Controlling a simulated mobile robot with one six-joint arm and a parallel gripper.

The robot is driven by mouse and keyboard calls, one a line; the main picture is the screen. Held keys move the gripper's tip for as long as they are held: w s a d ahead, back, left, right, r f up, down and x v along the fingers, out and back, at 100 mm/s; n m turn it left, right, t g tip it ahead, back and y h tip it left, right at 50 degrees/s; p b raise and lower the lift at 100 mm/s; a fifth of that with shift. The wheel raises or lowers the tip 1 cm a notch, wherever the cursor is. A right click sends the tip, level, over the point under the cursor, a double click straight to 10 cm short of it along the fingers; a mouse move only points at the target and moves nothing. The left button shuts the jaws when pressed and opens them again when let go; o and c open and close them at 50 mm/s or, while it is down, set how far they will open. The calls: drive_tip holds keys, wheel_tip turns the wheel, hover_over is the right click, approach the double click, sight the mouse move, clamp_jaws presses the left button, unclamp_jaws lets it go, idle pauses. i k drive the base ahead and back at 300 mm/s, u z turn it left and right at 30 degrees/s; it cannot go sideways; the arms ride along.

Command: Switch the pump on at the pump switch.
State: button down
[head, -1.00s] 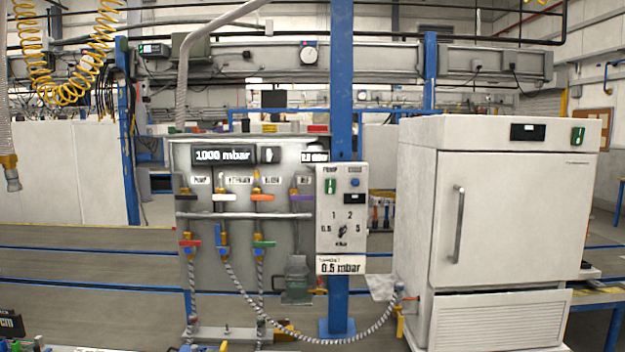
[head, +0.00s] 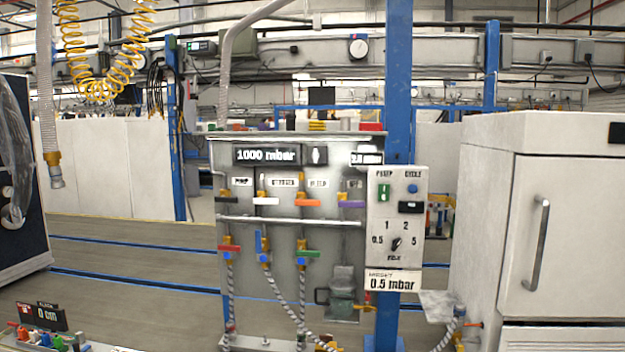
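The control box (head: 397,223) is mounted on a blue post, right of the middle in the head view. Its upper left carries a green switch (head: 383,193) under a label that reads like PUMP. A blue button (head: 412,188) sits beside it under a CYCLE label, with a small dark display (head: 411,207) below. A black rotary knob (head: 396,243) is lower down among the marks 0.5, 1, 2 and 5. A plate (head: 392,281) below reads 0.5 mbar. The switch's position is too small to tell. My gripper is not in view.
A grey valve panel (head: 253,203) with coloured handles and a 1000 mbar display (head: 267,155) stands left of the box. A white oven-like cabinet (head: 490,230) stands on the right. Open floor lies behind the panel.

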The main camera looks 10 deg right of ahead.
sight(384, 193)
drive_tip(key=u, duration=0.15)
drive_tip(key=i, duration=1.5)
drive_tip(key=z, duration=0.8)
